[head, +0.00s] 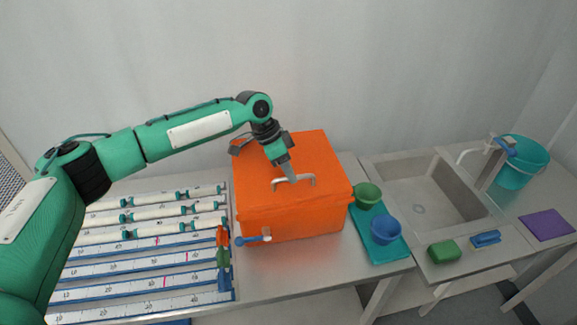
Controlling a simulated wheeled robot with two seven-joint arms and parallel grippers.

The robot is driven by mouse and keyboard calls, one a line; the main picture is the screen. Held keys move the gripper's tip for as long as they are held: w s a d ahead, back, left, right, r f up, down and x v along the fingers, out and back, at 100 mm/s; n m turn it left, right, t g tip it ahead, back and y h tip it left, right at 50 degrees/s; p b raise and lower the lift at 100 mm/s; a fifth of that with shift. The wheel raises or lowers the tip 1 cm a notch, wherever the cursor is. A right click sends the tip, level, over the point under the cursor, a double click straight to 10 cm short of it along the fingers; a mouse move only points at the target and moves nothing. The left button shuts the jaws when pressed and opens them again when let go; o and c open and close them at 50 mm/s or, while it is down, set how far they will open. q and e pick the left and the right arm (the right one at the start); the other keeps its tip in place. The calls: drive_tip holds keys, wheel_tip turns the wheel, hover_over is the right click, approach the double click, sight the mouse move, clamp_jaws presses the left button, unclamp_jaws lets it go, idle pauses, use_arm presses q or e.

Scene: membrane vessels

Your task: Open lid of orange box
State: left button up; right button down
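The orange box (290,217) stands on the metal table with its orange lid (312,150) down and shut. A pale handle (306,179) is on the top of the lid, towards its front. My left arm comes in from the left, and my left gripper (289,178) points down at the handle's left part. Its fingertips are at or very near the handle; the view is too small to tell whether they are open or closed around it. My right gripper is not in the view.
Left of the box lies a rack of white tubes (180,210) and ruled blue-edged strips (120,268). A blue-handled valve (253,240) is at the box's front. To the right are a teal tray (385,250) with green (367,194) and blue (386,229) bowls, and a sink (425,200).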

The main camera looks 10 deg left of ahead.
use_arm(q)
drive_tip(key=shift+d+f, duration=0.1)
drive_tip(key=shift+f, duration=0.1)
drive_tip(key=shift+c, duration=0.4)
clamp_jaws()
drive_tip(key=shift+r, duration=0.1)
